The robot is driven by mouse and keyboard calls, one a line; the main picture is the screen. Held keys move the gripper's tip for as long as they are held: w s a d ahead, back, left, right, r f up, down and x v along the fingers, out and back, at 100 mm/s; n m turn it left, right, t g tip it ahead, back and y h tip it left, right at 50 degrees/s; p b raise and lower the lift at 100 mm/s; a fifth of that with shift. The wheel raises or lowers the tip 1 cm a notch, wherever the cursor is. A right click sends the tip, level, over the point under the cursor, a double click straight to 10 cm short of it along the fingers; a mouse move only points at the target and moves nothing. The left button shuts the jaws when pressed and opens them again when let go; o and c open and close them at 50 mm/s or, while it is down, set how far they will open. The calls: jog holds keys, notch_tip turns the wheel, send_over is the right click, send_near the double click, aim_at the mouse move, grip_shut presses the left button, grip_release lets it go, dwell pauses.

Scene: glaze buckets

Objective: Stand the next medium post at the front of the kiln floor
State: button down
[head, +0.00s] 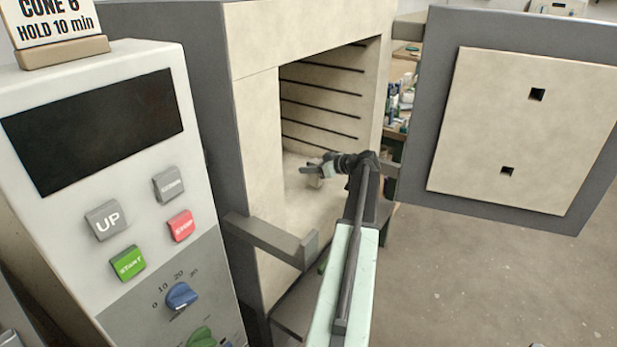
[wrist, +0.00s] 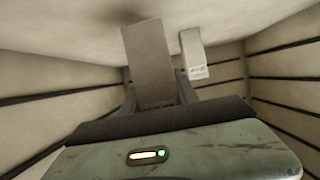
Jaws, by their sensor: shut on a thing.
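My gripper (head: 318,169) reaches through the open front of the kiln (head: 255,130) and is low over its floor. In the wrist view my gripper (wrist: 158,92) is shut on a beige-grey post (wrist: 148,55), with a finger on each side. A dark shadow lies at the post's far end, close to the floor; I cannot tell whether it touches. A second, paler post (wrist: 195,58) with small marks on its end stands apart, just right of the held one. In the head view a small pale block shows below the gripper.
The kiln door (head: 525,130) hangs wide open at the right. Grooved walls (wrist: 285,65) rise close on both sides of the gripper. A control box (head: 95,170) stands at the left, and a grey latch bracket (head: 268,238) juts out below the opening.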

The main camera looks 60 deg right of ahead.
notch_tip(320, 180, down, 3)
jog(key=shift+f+b, duration=0.1)
jog(key=shift+b, duration=0.75)
jog(key=shift+r, duration=0.25)
jog(key=c, duration=1.3)
grip_release()
jog(key=shift+f, duration=0.25)
jog(key=shift+c, duration=0.2)
jog(key=o, duration=0.4)
jog(key=shift+r, duration=0.1)
jog(key=shift+r, duration=0.15)
jog(key=p+v, duration=0.5)
jog(key=v, duration=0.7)
jog(key=shift+a, duration=0.1)
